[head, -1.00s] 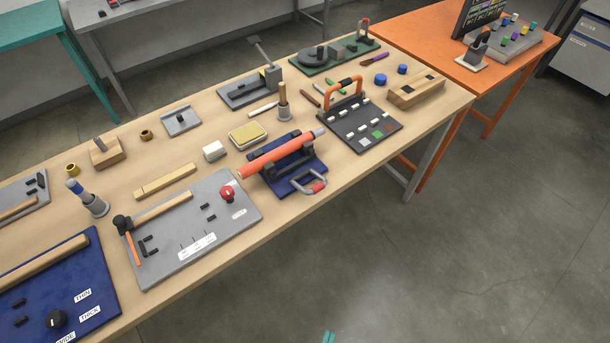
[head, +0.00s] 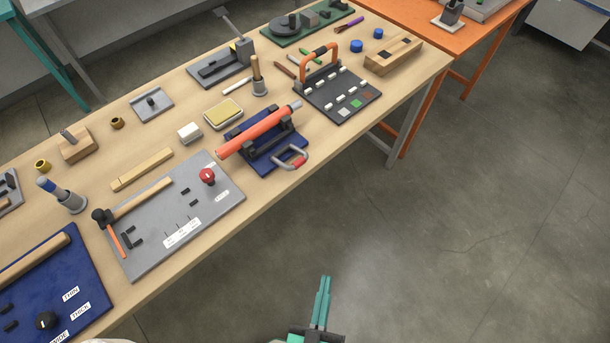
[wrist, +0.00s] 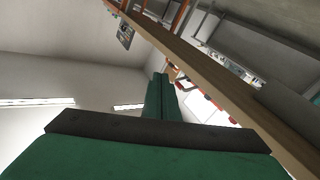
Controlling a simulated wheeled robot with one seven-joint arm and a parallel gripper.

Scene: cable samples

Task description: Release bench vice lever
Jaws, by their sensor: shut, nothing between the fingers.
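A blue-based clamp (head: 265,152), which looks like the bench vice, stands near the table's front edge in the head view. A thick orange-red cable (head: 258,130) lies across its dark jaws. A grey looped lever (head: 291,157) with a red grip sticks out at its front, toward the table edge. My gripper (head: 324,281) is teal, shut and empty. It shows at the bottom of the head view, in front of the table and apart from the lever. In the wrist view the shut fingers (wrist: 160,80) point along the table's edge; I cannot make out the lever there.
A grey board (head: 205,210) with a red knob lies left of the clamp. A dark board with an orange arch handle (head: 318,62) stands behind right. The wooden table (head: 290,195) is crowded; the floor (head: 450,230) in front is clear.

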